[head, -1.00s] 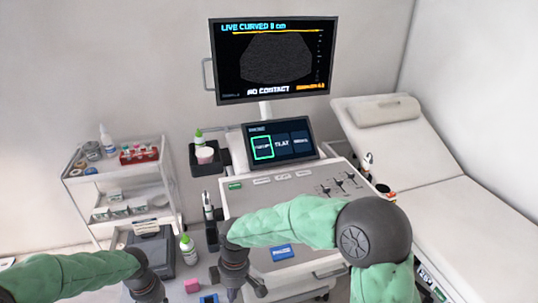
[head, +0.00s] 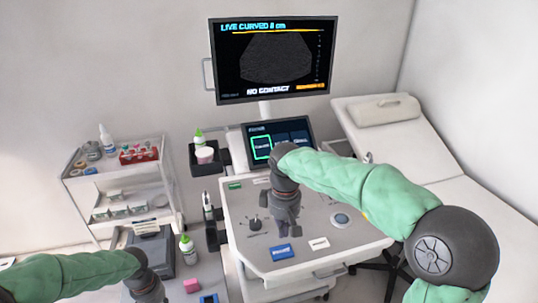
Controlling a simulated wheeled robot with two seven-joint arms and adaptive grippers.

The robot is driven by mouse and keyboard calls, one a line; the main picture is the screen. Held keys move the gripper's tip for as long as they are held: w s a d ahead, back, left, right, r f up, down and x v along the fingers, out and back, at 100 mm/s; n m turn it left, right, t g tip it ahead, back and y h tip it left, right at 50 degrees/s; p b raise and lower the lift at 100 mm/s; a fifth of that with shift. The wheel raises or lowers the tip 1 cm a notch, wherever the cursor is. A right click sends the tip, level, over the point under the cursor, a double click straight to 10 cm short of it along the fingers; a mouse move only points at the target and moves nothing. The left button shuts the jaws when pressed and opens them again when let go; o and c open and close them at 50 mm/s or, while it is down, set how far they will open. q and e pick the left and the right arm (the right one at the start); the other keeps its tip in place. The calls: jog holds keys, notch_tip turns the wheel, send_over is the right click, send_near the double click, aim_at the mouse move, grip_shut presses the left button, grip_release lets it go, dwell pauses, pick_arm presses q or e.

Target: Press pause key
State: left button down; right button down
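A blue key (head: 281,252) with a small light label lies on the front part of the grey console panel (head: 345,257). A white key (head: 319,243) sits to its right. The labels are too small to read, so I cannot tell which is the pause key. My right gripper (head: 288,225) points down over the panel, just behind the blue key in the picture. I cannot see whether it touches the panel, and its fingers are too blurred to judge. My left gripper (head: 152,299) is at the bottom left edge, its fingertips cut off.
The monitor (head: 272,60) reads "NO CONTACT". The touch screen (head: 262,133) is partly hidden by my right arm. A round control (head: 340,219) sits on the panel. A green-capped bottle (head: 188,250) and a pink block (head: 191,286) stand left of the console. The couch (head: 450,190) is right.

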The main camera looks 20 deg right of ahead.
aim_at(282, 251)
jog(key=shift+f, duration=2.85)
jog(key=shift+f, duration=0.95)
dwell(1.5)
jog(key=shift+r, duration=3.55)
jog(key=shift+s, duration=0.1)
jog(key=s+r, duration=0.6)
jog(key=s, duration=0.1)
jog(key=shift+s, duration=0.4)
